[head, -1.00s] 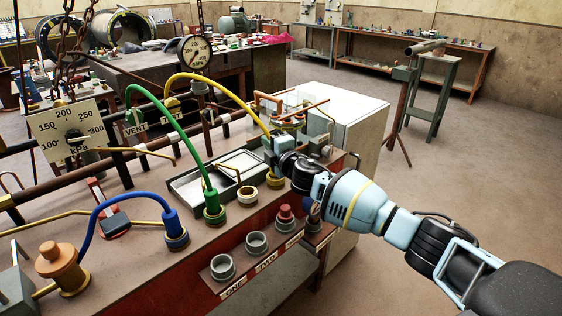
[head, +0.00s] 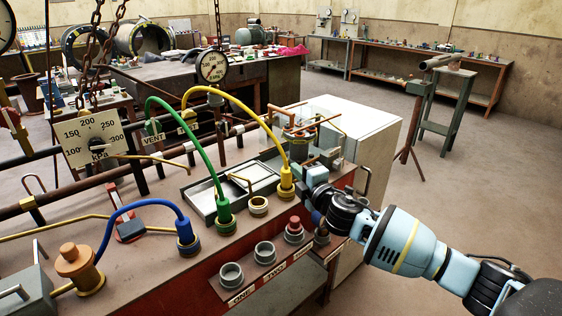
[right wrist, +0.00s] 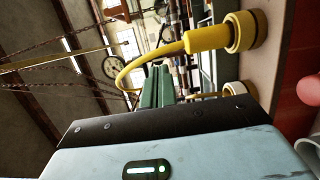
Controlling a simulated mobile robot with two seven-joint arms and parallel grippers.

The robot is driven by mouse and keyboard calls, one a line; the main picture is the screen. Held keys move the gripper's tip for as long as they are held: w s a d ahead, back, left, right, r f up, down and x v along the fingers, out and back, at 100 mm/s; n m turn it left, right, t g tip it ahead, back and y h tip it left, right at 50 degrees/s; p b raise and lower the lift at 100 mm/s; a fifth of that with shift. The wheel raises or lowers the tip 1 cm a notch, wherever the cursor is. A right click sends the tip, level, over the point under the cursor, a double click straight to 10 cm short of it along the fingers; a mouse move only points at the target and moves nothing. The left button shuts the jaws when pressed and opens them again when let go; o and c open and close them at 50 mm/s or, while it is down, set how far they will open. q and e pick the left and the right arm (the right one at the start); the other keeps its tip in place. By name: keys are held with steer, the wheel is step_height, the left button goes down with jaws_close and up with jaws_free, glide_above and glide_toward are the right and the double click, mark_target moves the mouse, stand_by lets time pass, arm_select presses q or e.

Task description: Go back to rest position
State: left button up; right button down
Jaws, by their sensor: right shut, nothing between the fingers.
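My right gripper (head: 316,174) is at the right end of the bench, just right of the yellow plug (head: 286,179). Its fingers are shut with nothing between them; in the right wrist view the green fingers (right wrist: 158,88) stand side by side. The yellow plug, also in the right wrist view (right wrist: 207,38), sits upright in a yellow socket, apart from the gripper, with its yellow hose (head: 238,96) arching back. The green plug (head: 224,212) and blue plug (head: 187,236) sit in their sockets. My left gripper is not in view.
A shallow tray (head: 233,190), pressure gauges (head: 213,67) and hanging chains (head: 92,45) are near. A white cabinet (head: 350,125) stands behind the gripper. Open floor (head: 490,180) lies to the right.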

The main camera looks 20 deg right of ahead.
steer(key=s+a+f+m+g+h, duration=0.1)
steer(key=s+a+f+m+g, duration=0.2)
steer(key=s+f, duration=0.4)
steer(key=s+a+f+m+g+h, duration=0.1)
steer(key=s+f+m+g, duration=0.1)
steer(key=s+f+m, duration=0.35)
steer(key=s+a+f+m+g, duration=0.2)
steer(key=s+a+f+g, duration=0.1)
steer(key=s+f, duration=0.6)
steer(key=s+d+f+m+g, duration=0.1)
steer(key=s+f+m+g, duration=0.2)
steer(key=s, duration=1.1)
steer(key=s+m+g, duration=0.4)
steer(key=s+g, duration=0.1)
steer(key=s, duration=1)
steer(key=w+a+f+t+y, duration=0.2)
steer(key=w+f+t, duration=0.4)
steer(key=f, duration=0.4)
steer(key=shift+a+t, duration=0.4)
steer(key=shift+t, duration=0.2)
